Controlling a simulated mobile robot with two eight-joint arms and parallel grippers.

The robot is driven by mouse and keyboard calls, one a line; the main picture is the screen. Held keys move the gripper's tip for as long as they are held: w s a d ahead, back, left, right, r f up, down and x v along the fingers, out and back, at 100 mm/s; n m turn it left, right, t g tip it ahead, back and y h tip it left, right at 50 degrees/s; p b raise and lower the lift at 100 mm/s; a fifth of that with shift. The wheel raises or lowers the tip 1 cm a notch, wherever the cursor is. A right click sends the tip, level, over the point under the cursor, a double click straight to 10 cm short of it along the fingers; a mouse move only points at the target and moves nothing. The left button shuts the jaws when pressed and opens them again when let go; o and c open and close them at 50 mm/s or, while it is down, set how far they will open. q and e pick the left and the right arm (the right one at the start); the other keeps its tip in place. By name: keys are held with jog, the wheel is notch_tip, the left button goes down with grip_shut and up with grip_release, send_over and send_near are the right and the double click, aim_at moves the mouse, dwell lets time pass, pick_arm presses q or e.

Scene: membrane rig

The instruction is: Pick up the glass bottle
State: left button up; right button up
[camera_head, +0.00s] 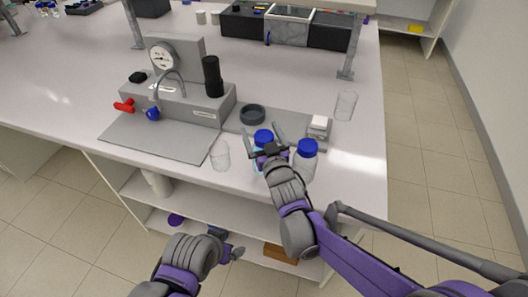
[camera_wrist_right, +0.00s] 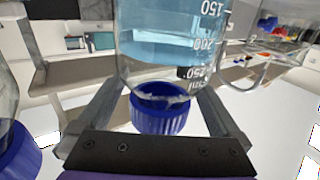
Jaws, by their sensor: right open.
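A glass bottle (camera_head: 258,149) with a blue cap and pale blue liquid stands upright near the front edge of the bench. My right gripper (camera_head: 265,135) is open, with a finger on each side of the bottle's top. The right wrist view, which is upside down, shows the bottle (camera_wrist_right: 165,45) with its blue cap (camera_wrist_right: 160,115) between the spread fingers; gaps show beside the cap. A second blue-capped bottle (camera_head: 304,160) stands just right of the gripper; its cap also shows in the wrist view (camera_wrist_right: 18,155). My left gripper (camera_head: 232,250) is low, before the lower shelves; its jaws are unclear.
An empty glass beaker (camera_head: 220,155) stands left of the bottle, another (camera_head: 345,106) at the back right. A grey rig (camera_head: 205,108) with gauge and tap stands behind left. A small white-topped device (camera_head: 318,127) and a dark round dish (camera_head: 253,114) are close behind.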

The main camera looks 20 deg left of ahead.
grip_shut()
dwell(0.4)
jog(key=shift+r, duration=0.1)
notch_tip(320, 180, up, 10)
jog(key=p, duration=0.1)
dwell(0.5)
